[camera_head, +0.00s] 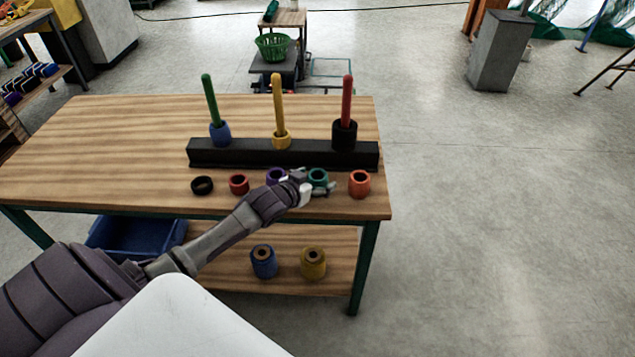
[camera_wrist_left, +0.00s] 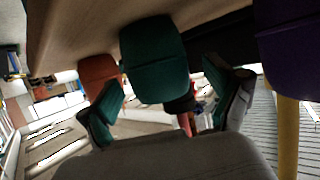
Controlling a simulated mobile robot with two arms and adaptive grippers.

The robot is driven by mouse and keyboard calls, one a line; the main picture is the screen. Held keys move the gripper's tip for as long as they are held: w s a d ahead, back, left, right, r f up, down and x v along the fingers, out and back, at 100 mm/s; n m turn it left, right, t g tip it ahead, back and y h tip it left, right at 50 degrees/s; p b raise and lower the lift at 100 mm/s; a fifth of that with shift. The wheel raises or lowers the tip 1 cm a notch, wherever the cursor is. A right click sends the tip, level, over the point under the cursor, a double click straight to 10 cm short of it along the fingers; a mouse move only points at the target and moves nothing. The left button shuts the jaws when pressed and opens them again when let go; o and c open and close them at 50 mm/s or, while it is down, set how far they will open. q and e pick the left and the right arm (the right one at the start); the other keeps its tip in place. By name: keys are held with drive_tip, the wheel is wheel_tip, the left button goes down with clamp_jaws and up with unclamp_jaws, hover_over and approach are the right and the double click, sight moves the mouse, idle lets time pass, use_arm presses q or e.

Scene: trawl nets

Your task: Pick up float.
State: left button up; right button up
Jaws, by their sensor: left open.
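Several ring-shaped floats stand in a row along the table's front: black (camera_head: 202,186), red (camera_head: 239,185), purple (camera_head: 275,174), teal (camera_head: 318,176) and orange (camera_head: 359,184). My left gripper (camera_head: 314,190) is open at the teal float, reaching it from the front left. In the left wrist view, which looks upside down, the teal float (camera_wrist_left: 154,60) shows between the two open fingers (camera_wrist_left: 164,85); I cannot tell whether they touch it. The orange float (camera_wrist_left: 99,72) is left of it and the purple float (camera_wrist_left: 288,40) right. My right gripper is not in view.
A black bar (camera_head: 285,157) behind the row carries green (camera_head: 209,98), yellow (camera_head: 277,100) and red (camera_head: 347,98) pegs, with blue, yellow and black floats at their bases. The lower shelf holds a blue bin (camera_head: 137,238) and blue and yellow floats. The table's left part is clear.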

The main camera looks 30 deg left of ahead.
use_arm(q)
drive_tip(key=shift+w+f, duration=0.15)
drive_tip(key=shift+w, duration=0.35)
drive_tip(key=c, duration=1.2)
drive_tip(key=shift+c, duration=0.2)
